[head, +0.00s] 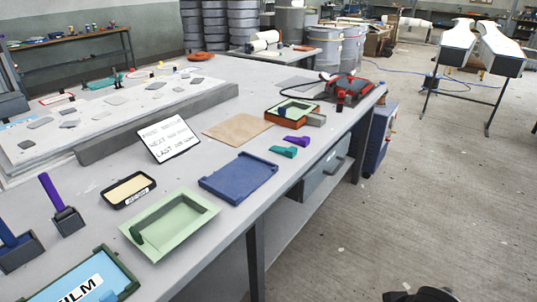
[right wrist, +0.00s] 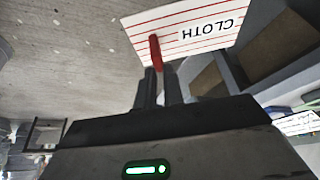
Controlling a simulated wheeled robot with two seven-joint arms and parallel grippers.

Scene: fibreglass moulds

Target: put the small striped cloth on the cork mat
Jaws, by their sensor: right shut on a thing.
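The small striped cloth (right wrist: 190,28) is white with thin red lines and a CLOTH label, upside down in the right wrist view. A red tab (right wrist: 155,52) stands out from it. My right gripper (right wrist: 158,74) is shut on the red tab, and the cloth hangs out beyond the fingertips, clear of the bench. The cork mat (head: 237,128) is a flat tan sheet in the middle of the bench in the head view, with nothing on it. The cloth does not show in the head view. My left gripper is not in view.
Around the mat on the bench (head: 205,160) are a lettered white board (head: 169,139), a blue tray (head: 239,178), a green mould (head: 170,222), teal and purple clips (head: 284,152) and a green-framed tray (head: 291,109) on an orange block. Open floor lies right of the bench.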

